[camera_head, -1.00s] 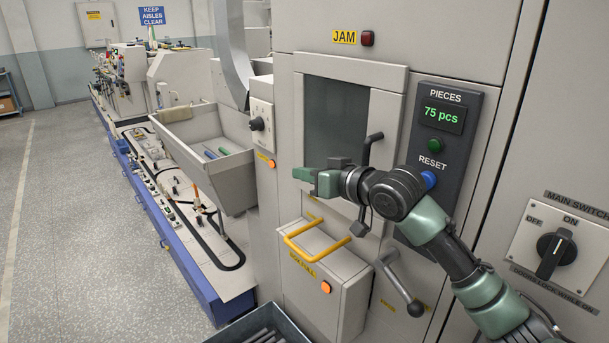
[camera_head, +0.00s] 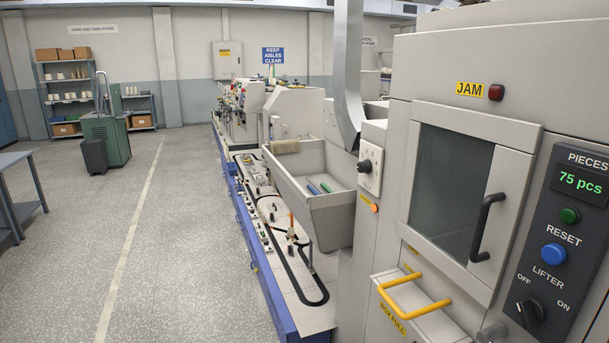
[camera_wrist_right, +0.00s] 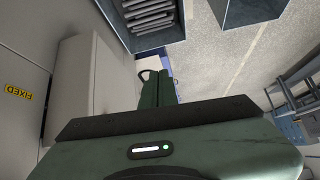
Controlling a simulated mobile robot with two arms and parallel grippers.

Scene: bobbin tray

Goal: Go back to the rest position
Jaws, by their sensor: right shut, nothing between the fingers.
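My right gripper (camera_wrist_right: 158,90) shows in the right wrist view. Its two green fingers are together with nothing between them, and they touch nothing that I can make out. A pale machine panel stands to their left in that view. Neither arm shows in the head view, and my left gripper is in no view. The machine front (camera_head: 390,210) is at the right of the head view, with a closed window door (camera_head: 450,185), a display reading 75 pcs (camera_head: 582,181), a blue reset button (camera_head: 554,254) and a yellow handle (camera_head: 412,308).
A grey tray (camera_head: 310,200) holding green and blue pieces hangs beside the blue-sided conveyor (camera_head: 265,270). The aisle floor (camera_head: 140,230) is open; a table (camera_head: 18,190) stands at far left.

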